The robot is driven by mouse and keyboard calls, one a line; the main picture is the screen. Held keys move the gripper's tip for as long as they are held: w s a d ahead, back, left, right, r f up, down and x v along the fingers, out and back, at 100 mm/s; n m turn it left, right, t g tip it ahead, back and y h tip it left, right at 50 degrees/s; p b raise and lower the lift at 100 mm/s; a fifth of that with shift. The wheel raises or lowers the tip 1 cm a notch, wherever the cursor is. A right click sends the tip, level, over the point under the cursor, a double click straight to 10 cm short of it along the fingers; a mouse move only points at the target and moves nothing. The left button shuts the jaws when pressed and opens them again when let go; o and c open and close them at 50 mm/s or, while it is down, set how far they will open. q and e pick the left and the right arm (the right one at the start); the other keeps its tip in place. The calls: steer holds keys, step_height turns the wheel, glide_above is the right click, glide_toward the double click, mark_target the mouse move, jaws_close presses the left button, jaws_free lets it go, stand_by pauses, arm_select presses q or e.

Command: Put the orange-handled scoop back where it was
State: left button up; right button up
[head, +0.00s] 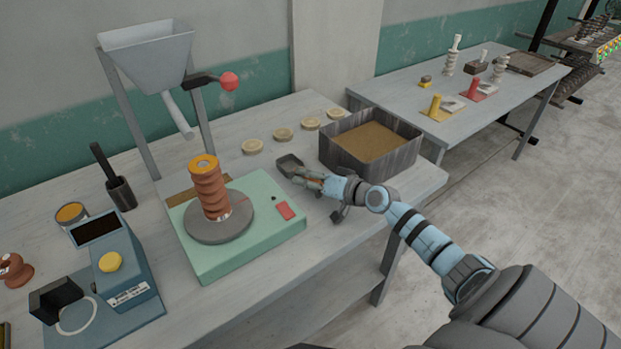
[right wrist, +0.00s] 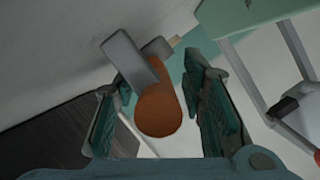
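The orange-handled scoop has a grey scoop head (head: 289,163), near the left wall of the wooden box of clay-coloured fill. My right gripper (head: 318,184) is at its handle, which the fingers partly hide in the head view. In the right wrist view, the orange handle (right wrist: 160,108) lies between the two fingers of my right gripper (right wrist: 160,95). Gaps show beside the handle, wider on the right, so the gripper looks open around it. Whether the scoop rests fully on the table is hard to tell. My left gripper is not in view.
The wooden box (head: 337,155) stands right behind the gripper. A green base (head: 262,238) with a grey disc and a brown ribbed column (head: 209,195) is left of it. Several pale round discs (head: 253,146) lie behind. A hopper (head: 148,50) stands at the back left.

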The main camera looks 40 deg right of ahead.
steer(key=shift+s+d+r+p, duration=0.1)
steer(key=shift+s+r+p, duration=0.1)
steer(key=shift+p, duration=0.1)
steer(key=p+v, duration=0.2)
steer(key=v, duration=0.8)
steer(key=shift+s+r, duration=0.1)
steer(key=shift+s, duration=0.2)
steer(key=shift+s+r, duration=0.15)
steer(key=shift+s, duration=0.25)
